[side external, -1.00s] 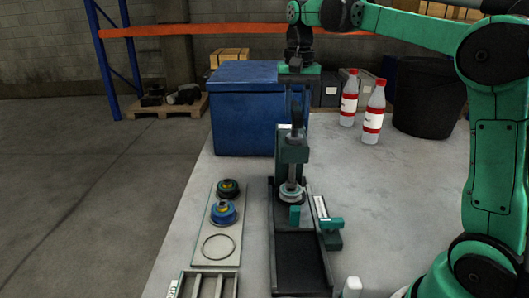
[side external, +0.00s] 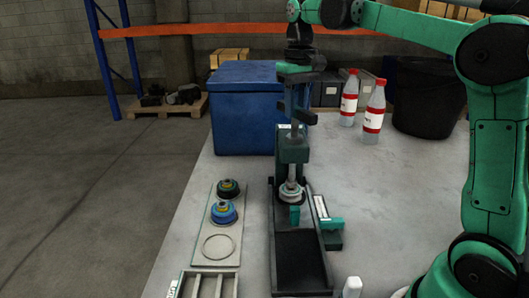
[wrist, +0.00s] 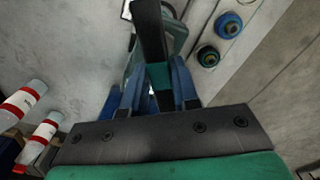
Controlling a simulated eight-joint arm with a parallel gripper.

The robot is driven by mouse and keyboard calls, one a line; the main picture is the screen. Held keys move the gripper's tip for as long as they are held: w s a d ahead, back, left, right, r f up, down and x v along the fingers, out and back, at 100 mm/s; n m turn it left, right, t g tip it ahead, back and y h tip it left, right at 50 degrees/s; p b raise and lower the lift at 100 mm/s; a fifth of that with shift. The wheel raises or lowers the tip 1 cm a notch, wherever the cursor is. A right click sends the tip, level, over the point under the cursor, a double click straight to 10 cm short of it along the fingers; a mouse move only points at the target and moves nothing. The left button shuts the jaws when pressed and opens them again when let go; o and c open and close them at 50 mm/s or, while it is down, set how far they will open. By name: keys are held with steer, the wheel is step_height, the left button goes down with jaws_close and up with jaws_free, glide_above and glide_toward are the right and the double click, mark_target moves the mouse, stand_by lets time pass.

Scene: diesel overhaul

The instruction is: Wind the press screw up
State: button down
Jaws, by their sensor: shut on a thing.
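The press (side external: 292,152) is a green frame standing at the back of a dark base on the table. Its screw runs down to a pale round piece (side external: 290,192) low in the frame. My gripper (side external: 298,112) points down over the top of the press, with its blue fingers around the screw's top end. In the wrist view my gripper (wrist: 150,95) has one finger on each side of a dark bar (wrist: 150,35) at the screw's top, and is shut on it. The exact contact is partly hidden by the fingers.
A blue box (side external: 243,115) stands close behind and left of the press. Two red-capped bottles (side external: 373,112) and a black bucket (side external: 428,97) are at the back right. A plate (side external: 220,248) with blue and dark round parts lies left. The table right of the press is mostly clear.

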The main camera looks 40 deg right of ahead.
steer(key=n, duration=0.5)
steer(key=shift+r, duration=0.15)
steer(key=shift+n, duration=0.3)
steer(key=n, duration=0.5)
steer(key=shift+r, duration=0.1)
steer(key=c, duration=0.7)
jaws_free()
